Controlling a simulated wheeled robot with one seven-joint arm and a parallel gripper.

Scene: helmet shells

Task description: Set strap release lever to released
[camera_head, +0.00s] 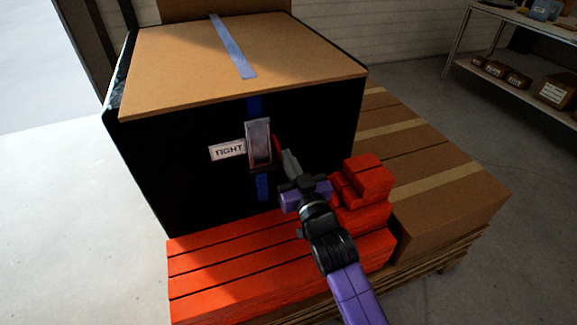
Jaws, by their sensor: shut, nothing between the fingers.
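The strap release lever (259,141) is a grey metal piece on the front of a black-sided box (180,165). It stands upright along a blue strap (263,187) that runs down the box front. A white label reading "TIGHT" (228,150) is just left of the lever. My gripper (287,154) is shut and empty, just right of the lever's lower part, with its fingers pointing up and left. A small dark red part (277,145) shows between the lever and the fingertips. I cannot tell whether the fingertips touch the lever or the red part.
Red slatted blocks (230,275) lie below the box front, with a smaller red stack (367,178) right of my gripper. Brown cartons (450,205) on a pallet fill the right. A shelf (510,75) stands at the back right. Open floor lies at left.

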